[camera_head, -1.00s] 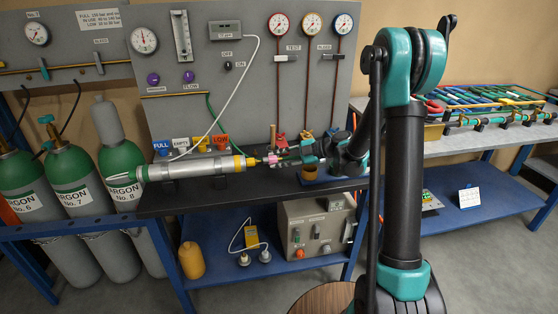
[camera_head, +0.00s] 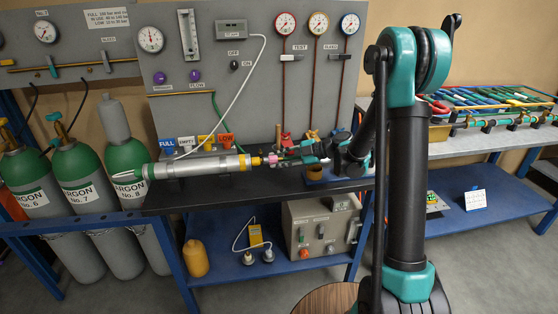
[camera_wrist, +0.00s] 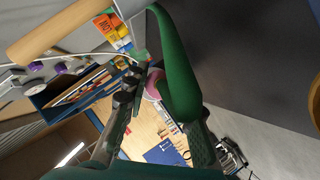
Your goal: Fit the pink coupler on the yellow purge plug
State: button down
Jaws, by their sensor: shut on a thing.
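The yellow purge plug (camera_head: 256,161) is at the right end of a silver cylinder lying along the bench in the head view. The pink coupler (camera_head: 271,159) is just right of the plug and roughly in line with it. At this size I cannot tell whether they touch or overlap. My gripper (camera_head: 282,158) reaches in from the right and is shut on the pink coupler. In the wrist view the pink coupler (camera_wrist: 153,86) shows between my fingertips (camera_wrist: 145,90), partly hidden by a large green shape.
A gauge panel (camera_head: 265,90) stands behind the bench. Coloured tags (camera_head: 205,141) and small valves (camera_head: 286,140) stand close behind the cylinder. A blue shelf (camera_head: 225,268) below holds a grey box (camera_head: 318,228). Green argon bottles (camera_head: 83,178) stand at left.

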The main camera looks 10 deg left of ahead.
jog(key=shift+a, duration=0.15)
jog(key=c, duration=1.2)
grip_release()
jog(key=shift+o, duration=0.2)
jog(key=v, duration=1.2)
jog(key=s+d+f+m+t+h, duration=0.1)
jog(key=s+d+f+m+h, duration=0.2)
jog(key=s+m, duration=0.5)
jog(key=s+d+f+m+t+h, duration=0.1)
jog(key=s+d+f+m+h, duration=0.3)
jog(key=s+d+m+h, duration=0.2)
jog(key=s+d+f+m+h, duration=0.4)
jog(key=s+d+m, duration=0.4)
jog(key=s+m, duration=0.3)
jog(key=shift+s+d+m+t+h, duration=0.25)
jog(key=shift+m+t+h, duration=0.15)
jog(key=shift+m, duration=0.4)
